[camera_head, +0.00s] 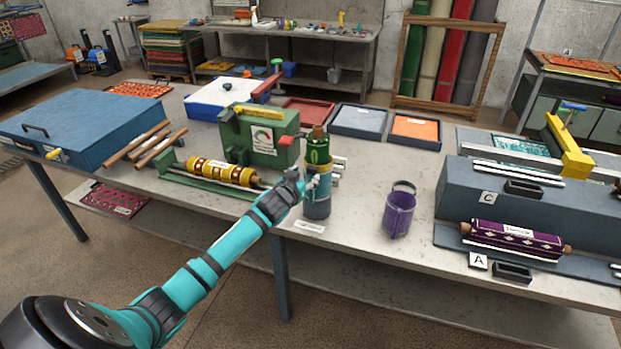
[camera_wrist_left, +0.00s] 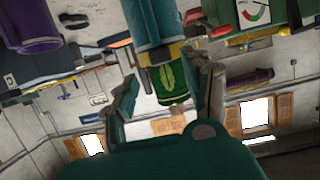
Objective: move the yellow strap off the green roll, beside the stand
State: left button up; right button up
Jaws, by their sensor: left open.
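The green roll (camera_head: 317,151) stands upright with its lower part in the blue cylindrical stand (camera_head: 317,205), near the table's front edge. The wrist view shows the roll (camera_wrist_left: 170,84) upside down, with the yellow strap (camera_wrist_left: 155,57) around it close to the stand's rim (camera_wrist_left: 152,25). My left gripper (camera_head: 308,181) is at the roll and the stand's top. In the wrist view its open fingers (camera_wrist_left: 167,82) lie on either side of the roll. I cannot tell whether they touch the strap. My right gripper is not in view.
A purple cup (camera_head: 399,212) stands to the right, with bare table between. A green machine (camera_head: 262,135) and a yellow patterned roll (camera_head: 222,172) lie to the left. A grey block (camera_head: 455,190) with a purple roll (camera_head: 512,238) is at the right.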

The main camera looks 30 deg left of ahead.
aim_at(311, 171)
pick_arm(q)
jog(key=b+x, duration=0.3)
jog(key=x, duration=0.2)
jog(key=shift+w+a+f+b, duration=0.1)
jog(key=shift+w+f+b, duration=0.1)
jog(key=shift+w+b, duration=0.1)
jog(key=shift+w, duration=0.25)
jog(key=shift+a, duration=0.1)
jog(key=shift+c, duration=0.3)
jog(key=c, duration=0.9)
grip_shut()
